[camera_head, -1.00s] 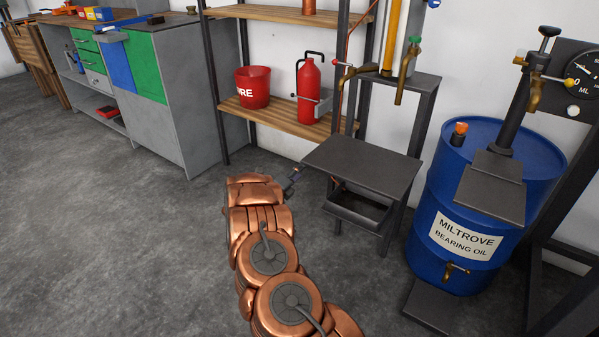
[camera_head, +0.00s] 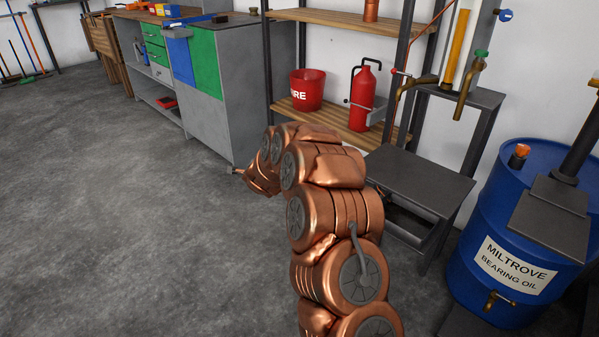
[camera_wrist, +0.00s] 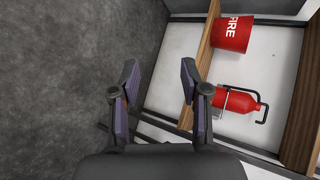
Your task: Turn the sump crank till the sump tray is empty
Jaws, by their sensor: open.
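In the head view the end of my arm hangs over the floor, left of the metal stand (camera_head: 420,182). A dark open tray (camera_head: 408,222) sits under the stand's plate, partly hidden by my arm. It may be the sump tray; its contents cannot be seen. I cannot make out a sump crank in either view.
A blue oil drum (camera_head: 497,245) stands at the right. A wooden shelf (camera_head: 350,128) holds a red fire bucket (camera_head: 306,90) and a red extinguisher (camera_head: 363,95). A grey cabinet (camera_head: 235,115) stands left of it. The floor (camera_head: 130,220) at the left is clear.

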